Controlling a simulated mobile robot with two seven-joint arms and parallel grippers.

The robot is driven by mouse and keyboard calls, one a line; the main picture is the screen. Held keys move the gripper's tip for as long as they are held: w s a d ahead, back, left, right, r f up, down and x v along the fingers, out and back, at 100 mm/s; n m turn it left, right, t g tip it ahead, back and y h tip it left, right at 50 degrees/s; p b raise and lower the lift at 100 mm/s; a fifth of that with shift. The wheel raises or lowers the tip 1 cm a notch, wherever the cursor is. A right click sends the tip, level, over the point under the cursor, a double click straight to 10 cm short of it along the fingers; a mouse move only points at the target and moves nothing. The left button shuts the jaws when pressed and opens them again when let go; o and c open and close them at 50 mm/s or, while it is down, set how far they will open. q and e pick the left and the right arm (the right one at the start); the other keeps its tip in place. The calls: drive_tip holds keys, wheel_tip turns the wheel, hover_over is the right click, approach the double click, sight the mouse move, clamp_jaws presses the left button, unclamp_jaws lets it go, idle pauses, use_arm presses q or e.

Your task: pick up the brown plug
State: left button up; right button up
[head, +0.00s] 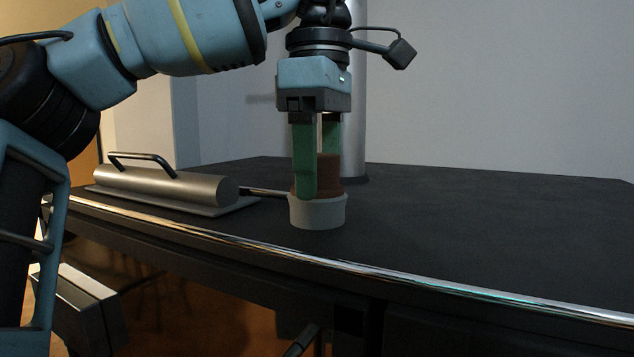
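The brown plug (329,172) stands upright in a pale grey round holder (317,212) near the front edge of the dark table. My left gripper (318,165) points straight down over it. Its two green fingers are on either side of the plug, one in front and one behind. The near finger covers part of the plug, and the plug hides the tip of the far finger. Whether the fingers press on the plug cannot be seen. My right gripper is not in view.
A metal cylinder with a curved handle (165,186) lies on a flat plate at the left, with a thin rod reaching toward the holder. A grey post (355,120) stands behind the gripper. The dark table (480,220) is clear to the right, with a shiny front edge.

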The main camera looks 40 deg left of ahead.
use_arm(q)
drive_tip(key=shift+s, duration=0.1)
drive_tip(key=c, duration=0.8)
drive_tip(key=shift+c, duration=0.2)
drive_tip(key=shift+r, duration=0.15)
drive_tip(key=shift+r, duration=1.35)
drive_tip(key=shift+s+r, duration=0.15)
drive_tip(key=shift+r, duration=0.15)
drive_tip(key=s+d, duration=0.2)
drive_tip(key=s, duration=0.5)
drive_tip(key=s+d+r, duration=0.1)
drive_tip(key=s, duration=0.7)
drive_tip(key=shift+s+d+r, duration=0.2)
drive_tip(key=shift+d, duration=0.15)
